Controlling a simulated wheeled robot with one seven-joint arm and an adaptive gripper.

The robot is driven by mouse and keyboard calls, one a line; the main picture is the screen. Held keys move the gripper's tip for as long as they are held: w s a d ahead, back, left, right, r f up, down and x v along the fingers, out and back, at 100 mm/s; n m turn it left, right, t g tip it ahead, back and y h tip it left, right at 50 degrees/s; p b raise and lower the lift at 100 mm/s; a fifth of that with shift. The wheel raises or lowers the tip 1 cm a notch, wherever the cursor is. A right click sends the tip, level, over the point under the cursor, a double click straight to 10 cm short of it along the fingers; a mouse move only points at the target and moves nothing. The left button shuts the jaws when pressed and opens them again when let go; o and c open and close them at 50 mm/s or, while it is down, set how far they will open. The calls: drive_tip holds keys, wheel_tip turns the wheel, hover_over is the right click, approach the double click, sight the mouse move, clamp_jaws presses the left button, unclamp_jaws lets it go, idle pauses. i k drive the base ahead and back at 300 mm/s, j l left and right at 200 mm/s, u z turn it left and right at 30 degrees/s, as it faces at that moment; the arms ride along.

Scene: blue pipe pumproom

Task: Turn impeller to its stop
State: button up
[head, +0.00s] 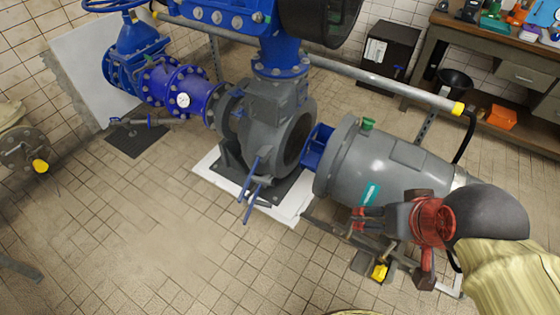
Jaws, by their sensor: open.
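A grey pump casing (262,125) stands at the centre of the head view with its round mouth open toward the motor. A blue bladed part (317,147), which looks like the impeller, sits at the left end of the grey motor (385,160), apart from the casing mouth. Its far side is hidden by the motor's flange. My gripper (362,220) is at the lower right, in front of the motor's lower side, and points left. It is open and I see nothing between its fingers. In the picture it is below and to the right of the blue part.
Blue handles (252,188) stick out in front of the casing. A blue valve and pipe (172,85) stand to the left. A grey rail with a yellow end (400,88) runs behind the motor. A workbench (500,60) stands at the back right.

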sight(310, 162)
drive_tip(key=j, duration=0.1)
drive_tip(key=j+z, duration=0.25)
drive_tip(key=z, duration=0.15)
drive_tip(key=j+z, duration=0.55)
drive_tip(key=z, duration=0.25)
drive_tip(key=j, duration=0.45)
drive_tip(key=k+j+z, duration=0.15)
drive_tip(key=j, duration=0.75)
drive_tip(key=k+j+z, duration=0.1)
drive_tip(key=j, duration=0.35)
